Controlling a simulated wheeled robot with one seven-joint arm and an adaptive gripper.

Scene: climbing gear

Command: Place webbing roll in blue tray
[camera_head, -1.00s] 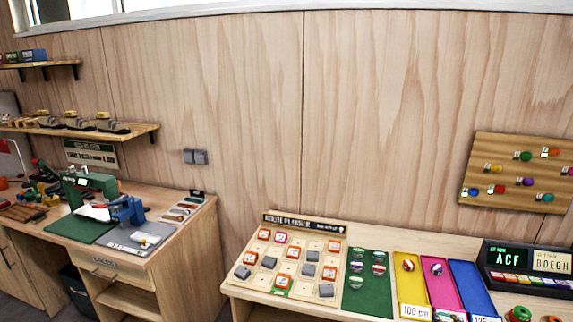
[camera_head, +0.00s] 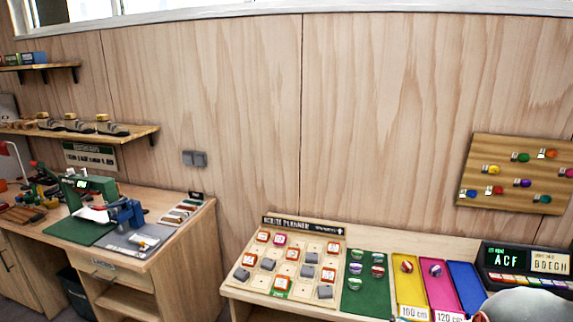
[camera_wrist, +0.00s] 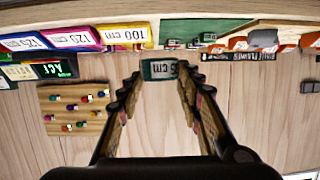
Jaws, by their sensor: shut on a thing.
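My gripper (camera_wrist: 160,75) shows in the wrist view, shut on a small dark green piece with a pale label ending in "cm" (camera_wrist: 160,69), seemingly the webbing roll. It is held at the fingertips, off the table, against the wood wall behind. The blue tray (camera_head: 467,287) is at the right of the tray row in the head view, its visible floor empty. It also shows at the upper left in the wrist view (camera_wrist: 24,43), labelled 125, apart from the gripper. The gripper is not seen in the head view.
The yellow tray (camera_head: 408,290) and pink tray (camera_head: 441,293) stand left of the blue one, each with one roll. A green mat (camera_head: 366,296) holds several rolls. A route planner board (camera_head: 290,262) lies further left. A display box (camera_head: 520,262) stands at right.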

